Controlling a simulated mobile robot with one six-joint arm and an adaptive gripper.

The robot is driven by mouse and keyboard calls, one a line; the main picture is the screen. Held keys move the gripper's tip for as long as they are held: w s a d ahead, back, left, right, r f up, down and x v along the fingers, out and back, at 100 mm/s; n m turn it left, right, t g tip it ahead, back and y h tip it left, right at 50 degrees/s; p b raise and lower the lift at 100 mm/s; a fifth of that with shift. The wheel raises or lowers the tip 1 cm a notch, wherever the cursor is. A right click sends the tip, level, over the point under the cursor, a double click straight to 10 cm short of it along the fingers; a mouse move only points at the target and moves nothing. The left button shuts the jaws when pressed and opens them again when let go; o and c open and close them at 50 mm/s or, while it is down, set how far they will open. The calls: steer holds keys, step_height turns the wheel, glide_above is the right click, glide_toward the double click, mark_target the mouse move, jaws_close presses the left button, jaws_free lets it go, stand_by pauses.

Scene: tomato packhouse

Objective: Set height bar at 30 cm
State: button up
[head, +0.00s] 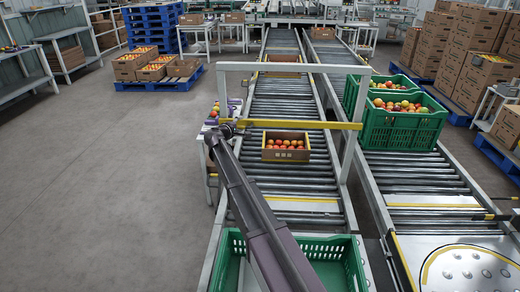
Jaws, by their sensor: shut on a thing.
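The height bar (300,124) is a yellow bar running level across the left conveyor, below the white top beam (295,67) of a gantry frame. My gripper (231,128) is at the bar's left end, by the left post, and is shut on the bar. My arm hides part of the left post and the conveyor edge. The fingertips are small and dark, so their exact hold is hard to see. No height scale is readable in the head view.
A box of tomatoes (286,157) sits on the rollers just beneath the bar. An empty green crate (338,240) is at the near end under my arm. Filled green crates (403,133) stand on the right conveyor. The floor at left is clear.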

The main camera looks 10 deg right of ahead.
steer(key=shift+r+p, duration=5.6)
steer(key=shift+r, duration=0.4)
steer(key=p+v, duration=0.2)
steer(key=v, duration=1.2)
steer(key=s+d+f+m+g+y, duration=0.2)
steer(key=s+d+f+m+g, duration=0.1)
steer(key=s, duration=0.6)
steer(key=s+d+f+m+g+y, duration=0.1)
steer(key=s+d+f+m+g, duration=0.3)
steer(key=s+d+f, duration=0.3)
steer(key=shift+s+d+f+g+y, duration=0.4)
steer(key=shift+s+f, duration=0.15)
steer(key=shift+s, duration=0.35)
steer(key=shift+w, duration=0.1)
